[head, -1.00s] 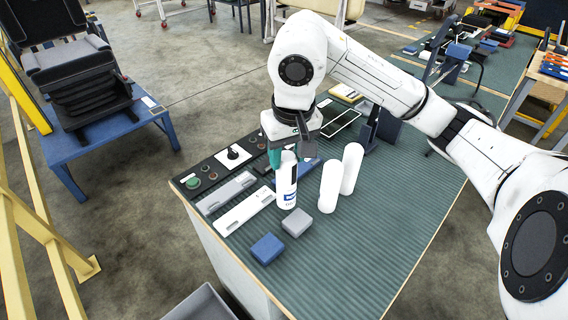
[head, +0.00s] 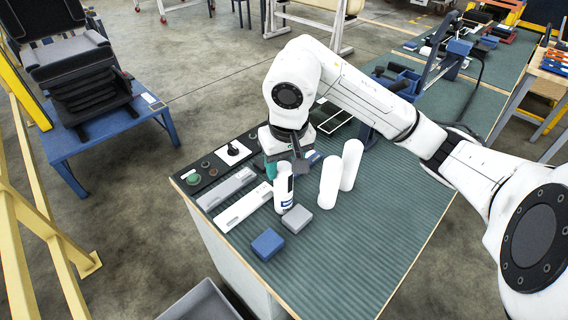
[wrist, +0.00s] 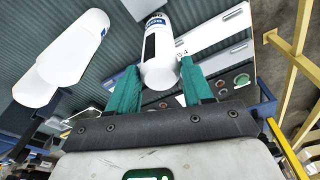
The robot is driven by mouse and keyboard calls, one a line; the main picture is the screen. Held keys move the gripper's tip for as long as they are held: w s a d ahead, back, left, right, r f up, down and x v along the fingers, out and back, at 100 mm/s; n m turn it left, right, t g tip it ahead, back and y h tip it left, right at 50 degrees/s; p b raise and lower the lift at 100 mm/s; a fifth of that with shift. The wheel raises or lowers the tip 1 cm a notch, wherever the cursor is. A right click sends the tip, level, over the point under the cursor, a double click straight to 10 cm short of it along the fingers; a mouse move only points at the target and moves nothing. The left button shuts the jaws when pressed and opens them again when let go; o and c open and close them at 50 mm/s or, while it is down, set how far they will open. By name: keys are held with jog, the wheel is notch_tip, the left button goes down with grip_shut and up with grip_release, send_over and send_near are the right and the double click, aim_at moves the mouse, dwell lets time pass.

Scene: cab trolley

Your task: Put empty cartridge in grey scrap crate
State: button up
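A white cartridge with a dark and blue label (head: 284,190) stands upright on the green ribbed bench top (head: 350,240); it also shows in the wrist view (wrist: 160,60). My gripper (head: 284,168) is at its upper end. In the wrist view, my teal fingers (wrist: 158,85) are apart, with the cartridge's end between and just beyond the tips and gaps beside it.
A blue block (head: 267,244) and a grey block (head: 297,218) lie in front of the cartridge. Grey plates (head: 243,206) and a black control panel (head: 196,180) lie to the left. The bench's right front is clear. A yellow railing (head: 30,215) stands at the left.

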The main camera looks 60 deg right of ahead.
jog(key=o, duration=0.4)
jog(key=shift+c, duration=0.2)
jog(key=shift+r, duration=0.15)
